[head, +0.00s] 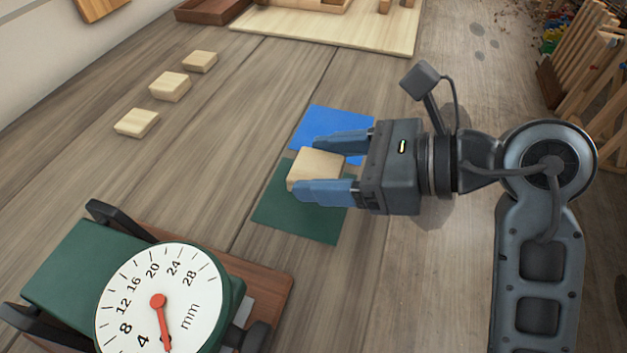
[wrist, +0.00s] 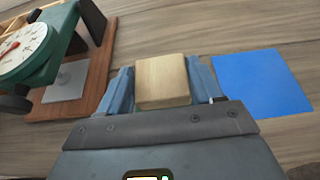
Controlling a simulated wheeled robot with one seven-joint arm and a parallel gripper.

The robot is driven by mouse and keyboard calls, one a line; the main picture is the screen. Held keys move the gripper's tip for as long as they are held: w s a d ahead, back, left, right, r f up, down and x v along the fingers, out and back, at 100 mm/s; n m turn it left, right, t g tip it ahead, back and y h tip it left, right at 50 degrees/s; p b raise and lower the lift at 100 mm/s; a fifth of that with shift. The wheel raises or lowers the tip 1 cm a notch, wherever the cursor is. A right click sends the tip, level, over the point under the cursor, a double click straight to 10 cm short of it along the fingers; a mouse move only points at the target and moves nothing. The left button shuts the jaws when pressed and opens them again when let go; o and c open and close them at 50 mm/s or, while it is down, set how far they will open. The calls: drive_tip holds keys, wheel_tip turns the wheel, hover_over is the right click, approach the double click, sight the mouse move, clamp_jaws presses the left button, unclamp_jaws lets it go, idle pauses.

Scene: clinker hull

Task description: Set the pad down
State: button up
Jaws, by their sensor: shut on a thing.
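The pad is a pale wooden block (head: 315,166), and my gripper (head: 308,169) is shut on it, one blue finger on each side. In the head view it is over the upper part of a dark green square (head: 300,222), close to the edge of a blue square (head: 330,122). The wrist view shows the pad (wrist: 162,82) between the fingers of my gripper (wrist: 160,68). I cannot tell whether the pad touches the surface.
A green dial gauge marked mm (head: 160,300) stands on a brown wooden base (head: 268,285) at the lower left. Three similar wooden blocks (head: 170,87) lie in a row at the upper left. A pale board (head: 340,32) with wooden parts is at the back. The tabletop between is clear.

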drive_tip(key=shift+w+a+f, duration=0.5)
drive_tip(key=shift+w+a, duration=0.05)
drive_tip(key=shift+a, duration=0.15)
drive_tip(key=shift+a+f, duration=0.1)
drive_tip(key=shift+f, duration=2)
drive_tip(key=shift+f, duration=0.1)
drive_tip(key=o, duration=1)
drive_tip(key=shift+o, duration=0.2)
drive_tip(key=shift+r, duration=0.2)
drive_tip(key=v, duration=1.2)
drive_tip(key=shift+b, duration=0.3)
